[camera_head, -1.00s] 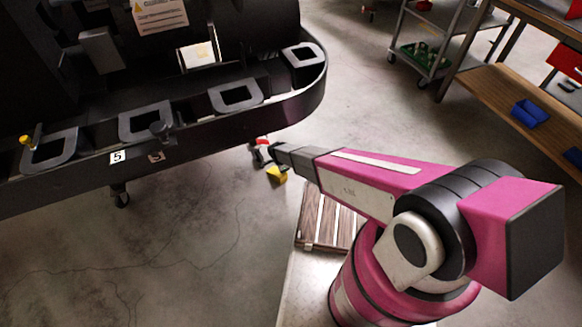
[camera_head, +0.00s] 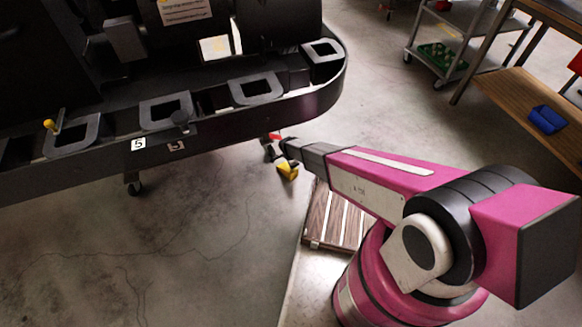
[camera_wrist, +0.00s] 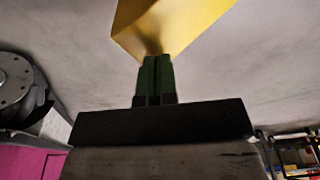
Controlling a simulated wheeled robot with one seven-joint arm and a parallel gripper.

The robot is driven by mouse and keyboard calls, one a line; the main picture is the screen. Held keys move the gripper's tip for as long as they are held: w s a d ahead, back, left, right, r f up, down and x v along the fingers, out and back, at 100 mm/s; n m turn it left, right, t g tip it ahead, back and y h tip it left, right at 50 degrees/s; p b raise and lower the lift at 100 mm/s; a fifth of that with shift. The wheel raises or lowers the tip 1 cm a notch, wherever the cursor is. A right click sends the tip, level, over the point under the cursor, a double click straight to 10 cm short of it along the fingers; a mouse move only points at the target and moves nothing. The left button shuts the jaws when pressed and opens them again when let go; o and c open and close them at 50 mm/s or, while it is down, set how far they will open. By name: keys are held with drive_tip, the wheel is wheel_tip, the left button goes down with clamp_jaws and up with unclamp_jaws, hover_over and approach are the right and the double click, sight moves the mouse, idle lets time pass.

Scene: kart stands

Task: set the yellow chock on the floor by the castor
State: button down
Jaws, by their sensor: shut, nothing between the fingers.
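The yellow chock (camera_head: 287,170) shows in the head view beside the end of my arm, low near the curved end of the dark stand. In the wrist view, the chock (camera_wrist: 175,25) fills the top middle, right at the tips of my gripper (camera_wrist: 155,68). The dark green fingers are together with nothing between them. I cannot tell whether they touch the chock or whether it rests fully on the floor. A black castor (camera_head: 134,187) stands under the stand at the left. Small red and dark parts (camera_head: 272,141) show by the chock; my arm partly hides that spot.
The dark stand (camera_head: 230,115) with several grey frames overhangs the floor. A slatted wooden panel (camera_head: 335,218) lies beside my base. A grey cart (camera_head: 440,60) and a workbench with a blue bin (camera_head: 546,119) stand at the right. Floor at lower left is clear.

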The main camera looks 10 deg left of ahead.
drive_tip(key=shift+s+a+r, duration=0.1)
drive_tip(key=shift+s+a, duration=0.35)
drive_tip(key=shift+a, duration=0.05)
drive_tip(key=s+a, duration=0.5)
drive_tip(key=a, duration=0.3)
drive_tip(key=shift+s+a+r, duration=0.15)
drive_tip(key=shift+s+a, duration=0.15)
drive_tip(key=shift+s, duration=0.1)
drive_tip(key=w+d+r+n, duration=0.3)
drive_tip(key=d+r, duration=1)
drive_tip(key=w+d+r+n, duration=0.2)
drive_tip(key=w+d+r, duration=0.2)
drive_tip(key=d+r, duration=0.85)
drive_tip(key=s+d+r+n, duration=0.3)
drive_tip(key=s+d+r, duration=0.2)
drive_tip(key=d+r, duration=0.5)
drive_tip(key=s+d+r+n+g+y, duration=0.1)
drive_tip(key=s+d+r+n, duration=0.2)
drive_tip(key=d+r, duration=0.8)
drive_tip(key=s+d, duration=0.1)
drive_tip(key=d, duration=0.2)
drive_tip(key=shift+s+r+y, duration=0.2)
drive_tip(key=shift+s+y, duration=0.1)
drive_tip(key=shift+s, duration=0.1)
